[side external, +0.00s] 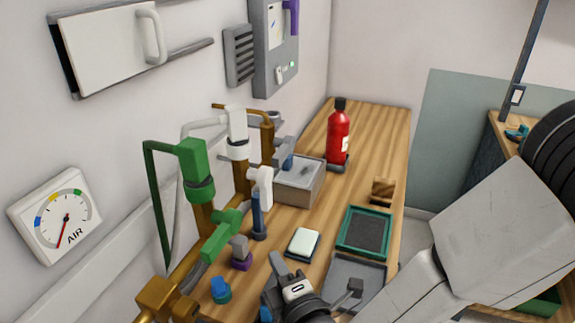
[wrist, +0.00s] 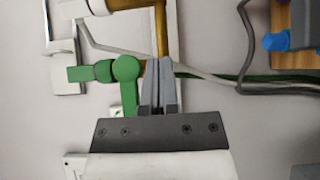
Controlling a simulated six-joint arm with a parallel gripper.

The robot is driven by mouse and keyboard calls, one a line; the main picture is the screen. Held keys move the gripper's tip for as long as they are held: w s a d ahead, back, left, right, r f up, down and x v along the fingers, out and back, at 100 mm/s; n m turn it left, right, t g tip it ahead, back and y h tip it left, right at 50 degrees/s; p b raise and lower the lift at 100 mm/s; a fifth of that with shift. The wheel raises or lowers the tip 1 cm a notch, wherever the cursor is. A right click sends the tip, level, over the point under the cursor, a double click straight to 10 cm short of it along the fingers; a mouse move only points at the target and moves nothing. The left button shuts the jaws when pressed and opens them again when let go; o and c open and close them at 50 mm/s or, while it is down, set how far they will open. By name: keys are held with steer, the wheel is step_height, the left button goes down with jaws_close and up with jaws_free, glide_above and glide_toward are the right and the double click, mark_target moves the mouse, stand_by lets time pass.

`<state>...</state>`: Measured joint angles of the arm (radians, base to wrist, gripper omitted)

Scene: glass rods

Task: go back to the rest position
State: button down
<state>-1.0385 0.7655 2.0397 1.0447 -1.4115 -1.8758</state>
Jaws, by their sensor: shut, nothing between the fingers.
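My gripper (side external: 279,262) is at the bottom middle of the side external view, in front of the pipework and over the near part of the bench. Its grey fingers (wrist: 160,70) are together in the wrist view, with nothing between them. They point toward the wall, with a green valve fitting (wrist: 126,72) just to their left in that picture. I cannot tell whether the fingers touch the fitting or only overlap it in view. No glass rod can be made out in either view.
Green and brass pipework (side external: 195,165) stands along the wall left of my gripper. The wooden bench (side external: 375,130) carries a red extinguisher (side external: 338,135), a grey box (side external: 300,185), a green-rimmed tray (side external: 342,232), a white pad (side external: 303,242) and a grey tray (side external: 376,270). The bench's far end is clear.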

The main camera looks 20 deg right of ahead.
steer(key=w+d+m+g+y, duration=0.1)
steer(key=w+d+m+g, duration=0.25)
steer(key=d, duration=0.35)
steer(key=w+d+m+g+y, duration=0.1)
steer(key=w+d+m+g, duration=0.1)
steer(key=d+m+g, duration=0.4)
steer(key=s+d+f+m+g+h, duration=0.1)
steer(key=s+d+m+g, duration=0.2)
steer(key=s+d, duration=0.4)
steer(key=s+d+f+m+g+h, duration=0.1)
steer(key=s+d+m+g, duration=0.2)
steer(key=d, duration=1)
steer(key=s+m, duration=0.3)
steer(key=s, duration=0.1)
steer(key=shift+s+f, duration=0.2)
steer(key=shift+d, duration=0.1)
